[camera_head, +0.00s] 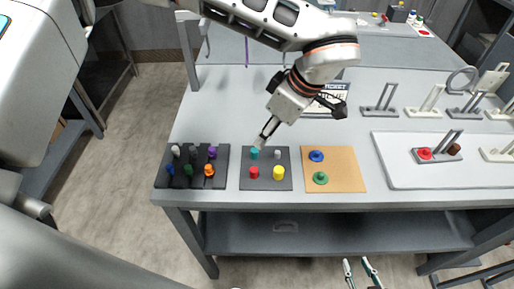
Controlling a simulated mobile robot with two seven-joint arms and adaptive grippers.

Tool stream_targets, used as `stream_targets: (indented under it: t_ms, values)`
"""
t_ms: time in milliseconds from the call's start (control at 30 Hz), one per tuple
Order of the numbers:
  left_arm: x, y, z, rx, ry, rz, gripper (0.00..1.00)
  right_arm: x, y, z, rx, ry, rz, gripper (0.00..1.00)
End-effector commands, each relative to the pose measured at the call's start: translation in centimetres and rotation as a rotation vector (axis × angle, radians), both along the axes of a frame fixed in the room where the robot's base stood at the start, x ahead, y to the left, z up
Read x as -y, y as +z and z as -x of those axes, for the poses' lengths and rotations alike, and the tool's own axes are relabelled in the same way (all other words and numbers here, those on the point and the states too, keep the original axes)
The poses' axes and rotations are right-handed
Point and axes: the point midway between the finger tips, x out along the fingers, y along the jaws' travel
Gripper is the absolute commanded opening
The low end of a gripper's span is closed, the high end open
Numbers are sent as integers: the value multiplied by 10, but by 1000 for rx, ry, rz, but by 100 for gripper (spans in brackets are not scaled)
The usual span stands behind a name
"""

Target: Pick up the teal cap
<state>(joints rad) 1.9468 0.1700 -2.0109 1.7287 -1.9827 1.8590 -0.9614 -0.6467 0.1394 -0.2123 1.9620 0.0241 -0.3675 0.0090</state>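The teal cap (254,154) stands on a dark grey mat (265,171), at its far left. A grey cap (277,154), a red cap (254,172) and a yellow cap (279,173) stand on the same mat.
A black rack (180,181) with several coloured pieces is left of the mat. A white tray (398,174) with holders lies further right. The table's rear left is clear.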

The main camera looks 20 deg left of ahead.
Motion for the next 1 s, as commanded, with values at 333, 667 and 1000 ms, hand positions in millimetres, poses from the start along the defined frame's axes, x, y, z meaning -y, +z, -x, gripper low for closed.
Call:
stream_targets:
  t_ms: [333,667,1000]
  values:
    - [-16,-36,3,-8,0,2,34,-1,6,2,-3,0,0,30]
    - [-28,-66,2,-4,-1,3,34,0,10,2,-2,0,-1,30]
    - [-28,-66,1,-4,-1,3,7,0,10,1,-1,0,-1,30]
